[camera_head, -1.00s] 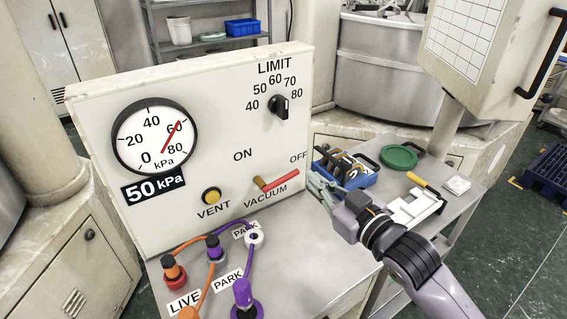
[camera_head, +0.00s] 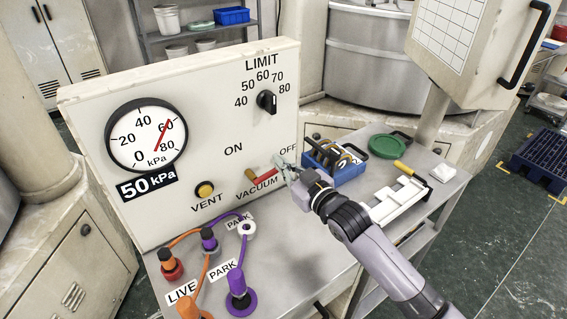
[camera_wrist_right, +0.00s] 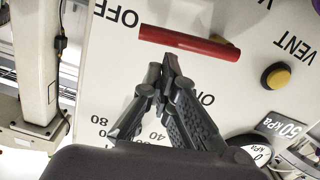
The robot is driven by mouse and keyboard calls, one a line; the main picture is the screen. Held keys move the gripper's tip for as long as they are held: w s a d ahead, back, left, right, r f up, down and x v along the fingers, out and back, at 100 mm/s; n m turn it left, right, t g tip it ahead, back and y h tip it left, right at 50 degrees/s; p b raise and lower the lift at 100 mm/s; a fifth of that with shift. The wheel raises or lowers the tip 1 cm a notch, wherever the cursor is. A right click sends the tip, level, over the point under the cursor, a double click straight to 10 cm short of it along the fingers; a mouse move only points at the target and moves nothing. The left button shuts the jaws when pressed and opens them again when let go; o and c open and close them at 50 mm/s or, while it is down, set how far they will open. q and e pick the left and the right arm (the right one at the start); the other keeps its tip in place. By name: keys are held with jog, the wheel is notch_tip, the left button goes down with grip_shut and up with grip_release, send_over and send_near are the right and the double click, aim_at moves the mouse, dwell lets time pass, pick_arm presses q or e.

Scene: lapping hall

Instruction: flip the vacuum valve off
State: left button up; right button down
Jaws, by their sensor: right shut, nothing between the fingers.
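The vacuum valve has a red lever (camera_head: 266,174) with a brass-coloured pivot (camera_head: 250,174) on the front of the white panel, above the word VACUUM. The lever points right from the pivot, its free end towards the OFF label (camera_head: 288,150); the ON label (camera_head: 233,150) is up and left of it. My right gripper (camera_head: 281,163) is shut and empty at the lever's free end, hiding part of it. In the right wrist view the closed fingertips (camera_wrist_right: 167,62) are close to the red lever (camera_wrist_right: 188,42); I cannot tell whether they touch. My left gripper is not in view.
The panel also carries a gauge (camera_head: 146,135), a yellow VENT button (camera_head: 205,189) and a black LIMIT knob (camera_head: 267,101). Plugs with orange and purple hoses (camera_head: 238,285) stand in front. A blue tool bin (camera_head: 350,172) and a green dish (camera_head: 388,147) are right of my gripper.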

jog(key=shift+w+d+f+m, duration=0.1)
jog(key=shift+d+f+m, duration=0.05)
jog(key=shift+f+m, duration=0.4)
jog(key=shift+w+d+f+m, duration=0.1)
jog(key=shift+f+m, duration=0.35)
jog(key=shift+f, duration=0.15)
